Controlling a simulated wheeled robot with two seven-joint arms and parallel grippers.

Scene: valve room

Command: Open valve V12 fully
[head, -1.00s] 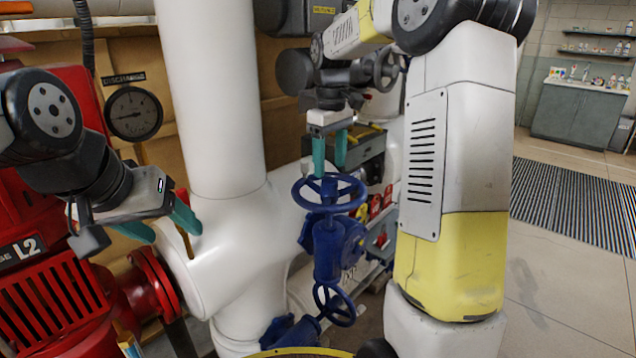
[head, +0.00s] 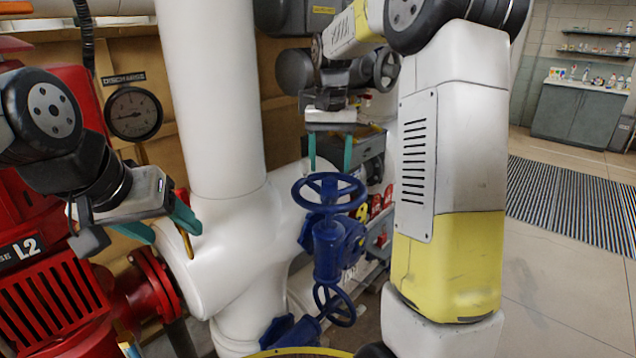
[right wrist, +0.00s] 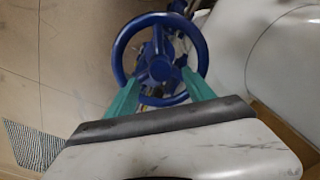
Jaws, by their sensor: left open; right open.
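A blue valve with an upper handwheel (head: 329,207) stands at the centre of the head view, beside a white pipe. A second, smaller blue handwheel (head: 335,305) is lower down. I cannot read a V12 tag on either. My right gripper (head: 330,167) is open and empty, pointing down just above the upper handwheel. In the right wrist view, the blue handwheel (right wrist: 118,50) lies between and beyond the spread teal fingers (right wrist: 160,78); whether they touch it I cannot tell. My left gripper (head: 168,232) is open and empty at the left, in front of the white pipe.
A thick white pipe (head: 212,90) rises left of the valve. Red machinery marked L2 (head: 60,300) and a discharge gauge (head: 134,113) are at the left. Another handwheel (head: 387,70) is behind my right arm. Open floor (head: 560,280) lies at the right.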

